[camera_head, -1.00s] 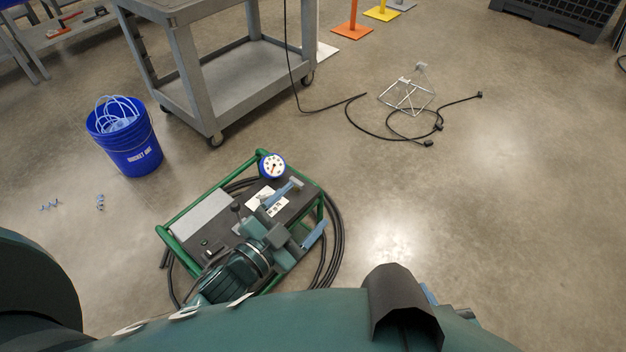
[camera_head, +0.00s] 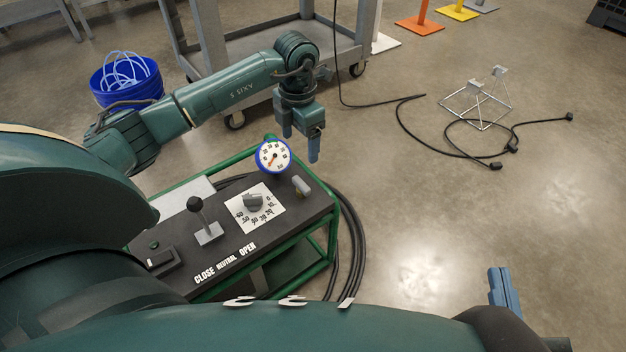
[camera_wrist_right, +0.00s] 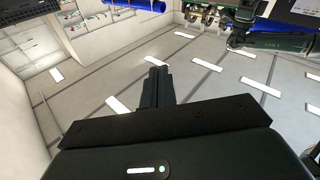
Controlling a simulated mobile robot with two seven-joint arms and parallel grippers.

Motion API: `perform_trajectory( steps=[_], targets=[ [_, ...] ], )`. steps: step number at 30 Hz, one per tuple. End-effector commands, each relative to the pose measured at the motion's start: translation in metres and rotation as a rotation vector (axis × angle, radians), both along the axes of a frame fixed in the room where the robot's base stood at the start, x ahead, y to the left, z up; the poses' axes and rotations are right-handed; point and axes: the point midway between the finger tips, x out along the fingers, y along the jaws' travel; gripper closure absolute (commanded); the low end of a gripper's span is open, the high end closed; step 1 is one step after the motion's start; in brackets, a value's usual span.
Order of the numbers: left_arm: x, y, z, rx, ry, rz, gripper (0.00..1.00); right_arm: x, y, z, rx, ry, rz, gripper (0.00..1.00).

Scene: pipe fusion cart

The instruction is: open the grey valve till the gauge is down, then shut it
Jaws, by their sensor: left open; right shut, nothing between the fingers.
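The pipe fusion cart (camera_head: 327,213) has a black panel in a green frame. A round white gauge (camera_head: 273,156) with a blue rim stands at its back edge; its needle points to the lower left. A small light-grey handle (camera_head: 301,186), likely the grey valve, sits at the panel's back right corner. My left gripper (camera_head: 300,142) is open and empty, just right of the gauge and above the handle. My right gripper (camera_head: 503,290) is shut and empty, right of the cart; it also shows in the right wrist view (camera_wrist_right: 157,88).
A black-knobbed lever (camera_head: 203,218) stands on the panel by the words close, neutral, open. Black hose (camera_head: 352,235) loops around the cart's right side. A blue bucket (camera_head: 126,84) and a grey trolley (camera_head: 260,62) stand behind.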

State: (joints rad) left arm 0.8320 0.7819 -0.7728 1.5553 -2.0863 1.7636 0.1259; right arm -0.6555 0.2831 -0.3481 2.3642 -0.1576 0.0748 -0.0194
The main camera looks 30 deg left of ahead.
Motion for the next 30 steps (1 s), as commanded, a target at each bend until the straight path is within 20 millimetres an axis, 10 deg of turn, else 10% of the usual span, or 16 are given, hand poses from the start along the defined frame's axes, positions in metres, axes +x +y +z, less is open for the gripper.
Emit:
perform_trajectory(
  steps=[18, 30],
  targets=[
    [-0.001, -0.001, -0.112, -0.003, 0.003, -0.002, 0.24, 0.002, 0.007, -0.003, 0.107, -0.006, 0.041, 1.0],
    [-0.001, -0.001, -0.128, -0.003, 0.001, -0.002, 0.24, 0.002, 0.008, -0.002, 0.129, 0.003, 0.049, 1.0]
  ],
)
